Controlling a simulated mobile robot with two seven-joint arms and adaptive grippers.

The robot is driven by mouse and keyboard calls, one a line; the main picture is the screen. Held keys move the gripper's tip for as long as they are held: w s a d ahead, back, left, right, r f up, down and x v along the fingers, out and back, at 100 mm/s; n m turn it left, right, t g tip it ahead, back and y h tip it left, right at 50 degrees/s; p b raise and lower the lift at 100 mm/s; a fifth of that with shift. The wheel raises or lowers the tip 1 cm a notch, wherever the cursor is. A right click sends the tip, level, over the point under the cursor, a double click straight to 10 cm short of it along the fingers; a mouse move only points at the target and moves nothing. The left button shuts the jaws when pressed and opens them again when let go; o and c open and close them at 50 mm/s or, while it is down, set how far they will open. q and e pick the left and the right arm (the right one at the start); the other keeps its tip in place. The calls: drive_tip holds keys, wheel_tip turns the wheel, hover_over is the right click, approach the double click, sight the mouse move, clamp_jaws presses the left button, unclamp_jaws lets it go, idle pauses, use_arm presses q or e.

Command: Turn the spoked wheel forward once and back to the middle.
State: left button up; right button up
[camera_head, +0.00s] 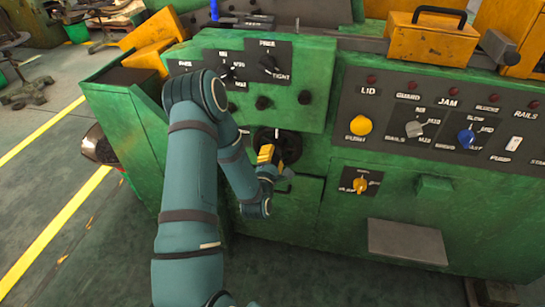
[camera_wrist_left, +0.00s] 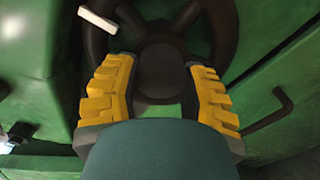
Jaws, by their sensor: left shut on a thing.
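The dark spoked wheel (camera_head: 290,148) sits on the front of the green machine, low on its left part, partly hidden by my left arm and gripper. In the left wrist view its rim and spokes (camera_wrist_left: 222,35) surround a round dark hub. My left gripper (camera_head: 268,157) is at the wheel. In the left wrist view its two yellow padded fingers (camera_wrist_left: 158,64) lie on either side of the hub, shut on the wheel. Its exact contact is partly hidden. My right gripper is not in view.
Right is a panel with a yellow knob (camera_head: 361,125) and a blue knob (camera_head: 466,137). A grey box (camera_head: 408,242) juts out below.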

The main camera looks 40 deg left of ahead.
use_arm(q)
drive_tip(key=shift+r, duration=0.15)
drive_tip(key=o, duration=1.3)
drive_tip(key=v, duration=1.2)
drive_tip(key=shift+w, duration=0.1)
